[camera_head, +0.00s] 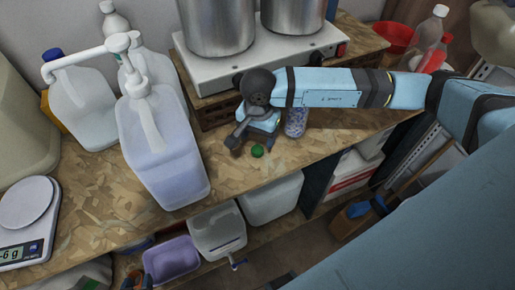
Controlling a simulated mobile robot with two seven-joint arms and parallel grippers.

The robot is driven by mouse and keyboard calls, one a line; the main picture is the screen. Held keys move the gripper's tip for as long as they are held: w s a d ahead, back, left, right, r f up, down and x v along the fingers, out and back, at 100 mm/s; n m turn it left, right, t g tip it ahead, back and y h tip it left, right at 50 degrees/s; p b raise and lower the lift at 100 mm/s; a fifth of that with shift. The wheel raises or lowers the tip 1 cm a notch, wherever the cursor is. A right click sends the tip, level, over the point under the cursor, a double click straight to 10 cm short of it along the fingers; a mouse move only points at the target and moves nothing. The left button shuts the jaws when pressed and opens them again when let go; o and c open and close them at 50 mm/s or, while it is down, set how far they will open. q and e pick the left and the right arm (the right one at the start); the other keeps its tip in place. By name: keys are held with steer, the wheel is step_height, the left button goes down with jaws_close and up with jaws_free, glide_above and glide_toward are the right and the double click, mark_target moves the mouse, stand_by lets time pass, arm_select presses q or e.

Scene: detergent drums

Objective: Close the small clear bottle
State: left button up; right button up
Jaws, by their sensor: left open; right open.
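A small clear bottle (295,123) with bluish speckled contents stands upright on the wooden bench, just right of my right gripper. Its top is hidden behind my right arm, so I cannot see its mouth. A small green cap (257,151) lies on the bench near the front edge. My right gripper (251,141) points down, open, just above and behind the green cap; its fingers are small and partly blurred into the arm. I see nothing held in it. My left gripper is not in view.
A hotplate (262,70) with two steel pots stands behind. A large pump jug (165,150) stands left, with a scale (27,215) at far left. Bins and a purple tub (171,260) sit below the bench edge. Bare bench (225,175) lies left of the cap.

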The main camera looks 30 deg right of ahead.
mark_target(258, 148)
step_height(258, 148, down, 4)
steer(key=shift+p, duration=0.9)
steer(key=shift+f, duration=0.65)
steer(key=c, duration=1)
